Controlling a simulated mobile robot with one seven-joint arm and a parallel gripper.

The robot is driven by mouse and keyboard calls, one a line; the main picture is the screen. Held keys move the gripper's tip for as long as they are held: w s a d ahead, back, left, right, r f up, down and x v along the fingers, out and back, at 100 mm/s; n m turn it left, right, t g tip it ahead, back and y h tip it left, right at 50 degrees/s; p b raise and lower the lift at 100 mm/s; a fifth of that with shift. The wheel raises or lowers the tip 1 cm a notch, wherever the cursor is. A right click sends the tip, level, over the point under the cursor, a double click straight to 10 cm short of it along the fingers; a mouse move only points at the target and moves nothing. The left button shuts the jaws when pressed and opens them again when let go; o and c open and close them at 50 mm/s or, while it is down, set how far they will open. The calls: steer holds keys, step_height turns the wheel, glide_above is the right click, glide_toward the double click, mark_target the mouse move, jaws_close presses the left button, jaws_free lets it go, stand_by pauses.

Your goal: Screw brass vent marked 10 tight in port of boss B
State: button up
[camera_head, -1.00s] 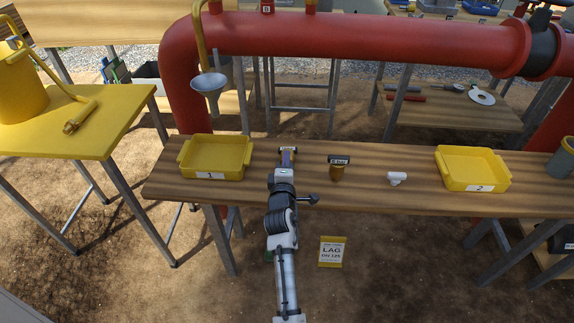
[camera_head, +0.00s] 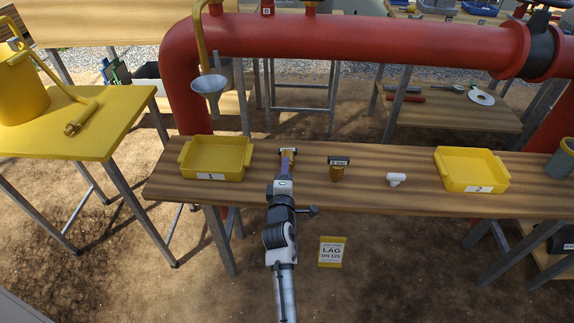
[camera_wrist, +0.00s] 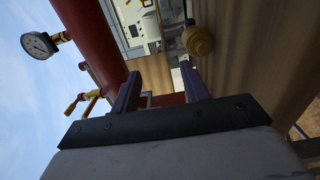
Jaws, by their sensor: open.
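A dark-tagged brass piece (camera_head: 287,153) stands on the wooden bench, just beyond my gripper (camera_head: 286,165); its tag is too small to read. A second brass piece with a dark tag (camera_head: 338,170) stands to the right; I cannot tell which is marked 10. In the wrist view my gripper (camera_wrist: 158,92) is open, its two purple fingers apart. A brass knob-like piece (camera_wrist: 198,40) shows beyond the upper finger, near the bench surface. Nothing is clearly held. Boss B (camera_head: 267,9), with its red letter plate, is on top of the red pipe (camera_head: 350,38); its port is not clearly visible.
Yellow tray 1 (camera_head: 184,173) is left of my gripper, and yellow tray 2 (camera_head: 440,177) is at the right. A white fitting (camera_head: 396,179) lies between. A funnel (camera_head: 210,86) hangs above tray 1. A gauge (camera_wrist: 38,45) shows in the wrist view.

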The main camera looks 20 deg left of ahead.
steer(key=v, duration=0.5)
steer(key=shift+s+d, duration=0.1)
steer(key=shift+s, duration=0.1)
steer(key=shift+s, duration=0.15)
